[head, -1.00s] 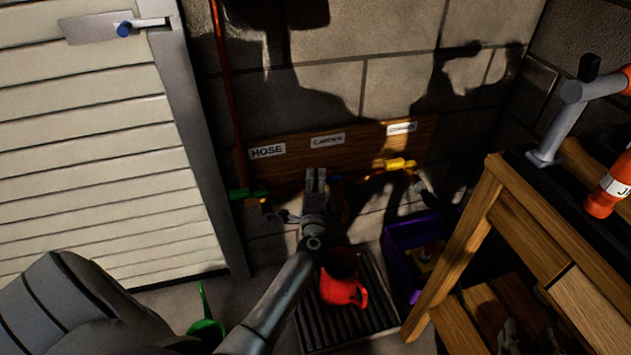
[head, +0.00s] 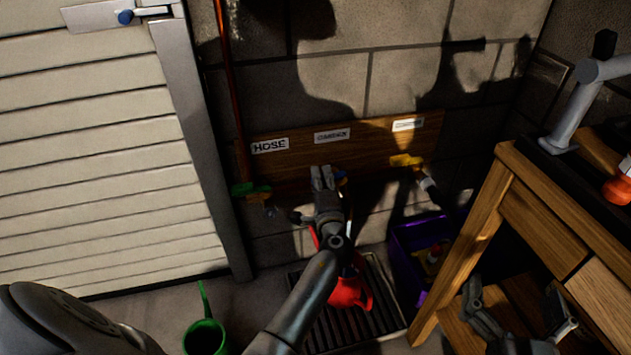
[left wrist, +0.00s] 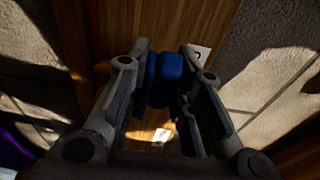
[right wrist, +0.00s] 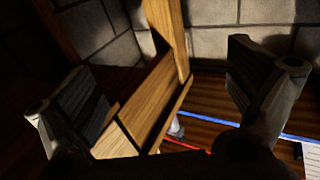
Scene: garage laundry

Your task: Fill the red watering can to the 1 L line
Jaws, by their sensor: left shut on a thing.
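The red watering can (head: 350,291) stands on a dark slatted floor grate, partly hidden behind my left arm. Its water level and any 1 L line cannot be seen. My left gripper (head: 323,178) is at the wooden wall board, below the middle label. In the left wrist view its fingers (left wrist: 166,85) are shut on a blue tap handle (left wrist: 172,78). A sliver of the blue handle shows in the head view (head: 342,178). Whether water runs is hidden. My right gripper (head: 518,318) is open and empty beside the wooden bench; its spread fingers show in the right wrist view (right wrist: 165,90).
A green tap (head: 250,189) is under the HOSE label, a yellow tap (head: 405,160) under the right label. A green can (head: 205,338) stands left of the grate (head: 384,300). A purple crate (head: 405,265) and wooden bench (head: 475,235) are to the right.

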